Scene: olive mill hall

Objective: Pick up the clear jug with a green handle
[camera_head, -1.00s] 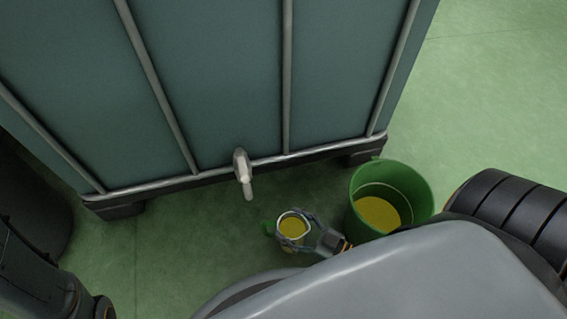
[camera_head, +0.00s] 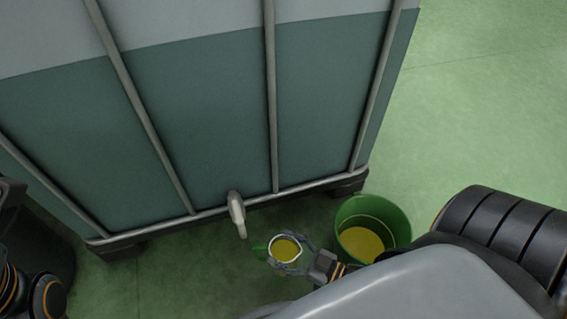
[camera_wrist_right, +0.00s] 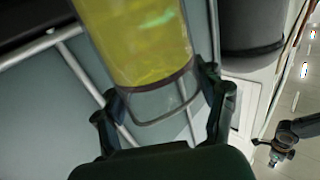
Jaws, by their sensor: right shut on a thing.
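My right gripper (camera_head: 300,252) is shut around the jug's body from the right. In the right wrist view the jug (camera_wrist_right: 140,40) stands between the two fingers of my right gripper (camera_wrist_right: 165,105), with its yellow contents filling the upper part of the picture. Whether the jug's base touches the floor cannot be told. My left arm shows at the left edge of the head view, but its gripper is out of view.
A large caged tank (camera_head: 200,120) with a grey tap (camera_head: 236,212) stands just behind the jug. A green bucket (camera_head: 402,218) with yellow liquid stands close to the right. Green floor (camera_head: 470,90) is open at the right.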

